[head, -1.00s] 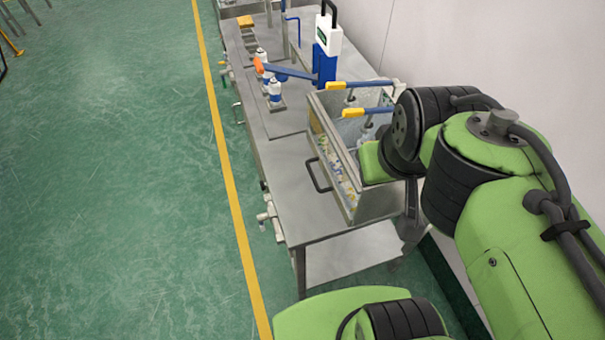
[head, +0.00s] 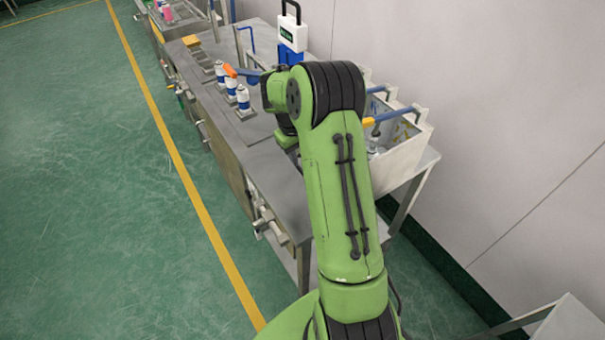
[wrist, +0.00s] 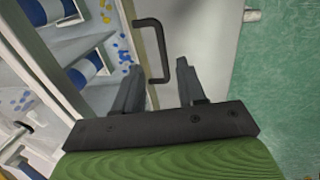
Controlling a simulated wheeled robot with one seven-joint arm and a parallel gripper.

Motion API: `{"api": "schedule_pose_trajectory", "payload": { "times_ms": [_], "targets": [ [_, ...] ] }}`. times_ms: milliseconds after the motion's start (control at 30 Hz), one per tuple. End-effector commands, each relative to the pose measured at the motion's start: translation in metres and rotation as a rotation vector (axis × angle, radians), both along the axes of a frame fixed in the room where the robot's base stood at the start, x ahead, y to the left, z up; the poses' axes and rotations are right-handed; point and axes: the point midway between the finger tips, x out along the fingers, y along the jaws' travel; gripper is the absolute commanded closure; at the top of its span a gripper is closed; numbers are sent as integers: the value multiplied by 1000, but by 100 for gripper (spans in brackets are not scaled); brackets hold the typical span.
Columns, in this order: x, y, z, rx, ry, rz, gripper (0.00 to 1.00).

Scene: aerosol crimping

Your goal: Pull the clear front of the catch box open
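The catch box (head: 407,156) stands on the bench in the head view, with its open top to the right of my arm. Its front and handle are hidden there behind my arm. In the wrist view the dark bar handle (wrist: 162,48) stands out from the box front over the grey bench top. My gripper (wrist: 157,66) is open. Its two fingertips lie on either side of the handle's long bar in the picture, with gaps to both; I cannot tell the remaining depth. Blue-and-white cans (wrist: 88,69) and small coloured pieces show inside the box. The front looks shut.
Several white-and-blue cans (head: 243,99) stand on the bench (head: 277,172) to the left of my arm. A blue-and-white press (head: 292,35) stands behind. Open green floor lies to the left; a wall is right.

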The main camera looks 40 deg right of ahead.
Motion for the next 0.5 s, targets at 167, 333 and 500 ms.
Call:
{"api": "schedule_pose_trajectory", "payload": {
  "times_ms": [167,333,500],
  "targets": [
    [-1,-8,-47,3,3,-2,60],
    [-1,-14,-79,2,1,-1,60],
    [-1,-17,-92,0,-1,-1,60]
  ]
}}
